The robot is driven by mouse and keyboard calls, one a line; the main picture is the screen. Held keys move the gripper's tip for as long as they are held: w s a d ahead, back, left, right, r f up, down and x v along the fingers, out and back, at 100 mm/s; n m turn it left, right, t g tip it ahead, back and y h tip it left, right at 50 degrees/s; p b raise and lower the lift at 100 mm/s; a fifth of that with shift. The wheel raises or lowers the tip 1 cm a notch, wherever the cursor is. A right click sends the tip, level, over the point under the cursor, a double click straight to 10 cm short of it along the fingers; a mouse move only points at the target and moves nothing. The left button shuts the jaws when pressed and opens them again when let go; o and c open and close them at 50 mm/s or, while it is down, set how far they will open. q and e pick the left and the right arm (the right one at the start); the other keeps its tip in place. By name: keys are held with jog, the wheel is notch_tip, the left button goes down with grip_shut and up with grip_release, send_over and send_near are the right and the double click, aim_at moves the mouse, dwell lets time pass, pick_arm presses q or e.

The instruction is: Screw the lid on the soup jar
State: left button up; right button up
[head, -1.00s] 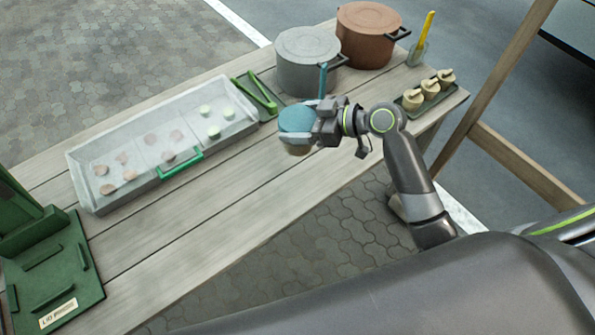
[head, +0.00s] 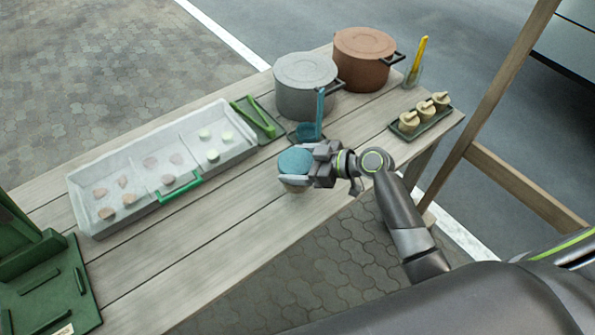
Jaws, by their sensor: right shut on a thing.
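My right gripper (head: 311,170) is shut on a round blue lid (head: 295,160), one finger showing along its near side. Below the lid a tan, rounded piece shows, likely the soup jar (head: 297,189); the gripper and lid hide most of it. I cannot tell whether the lid is seated on it or tilted. Both are near the front edge of the wooden table (head: 240,225). My left gripper is not in view.
A grey pot (head: 305,85) and a brown pot (head: 364,60) stand at the back. A blue ladle (head: 320,112) stands close behind the gripper. A clear divided tray (head: 77,207) holds several food pieces. Green tongs (head: 252,117), a tray of small pots (head: 422,122) and a green stand (head: 60,285) are also there.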

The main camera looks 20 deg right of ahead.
jog(key=shift+f, duration=1.9)
jog(key=shift+f, duration=0.15)
jog(key=o, duration=1.9)
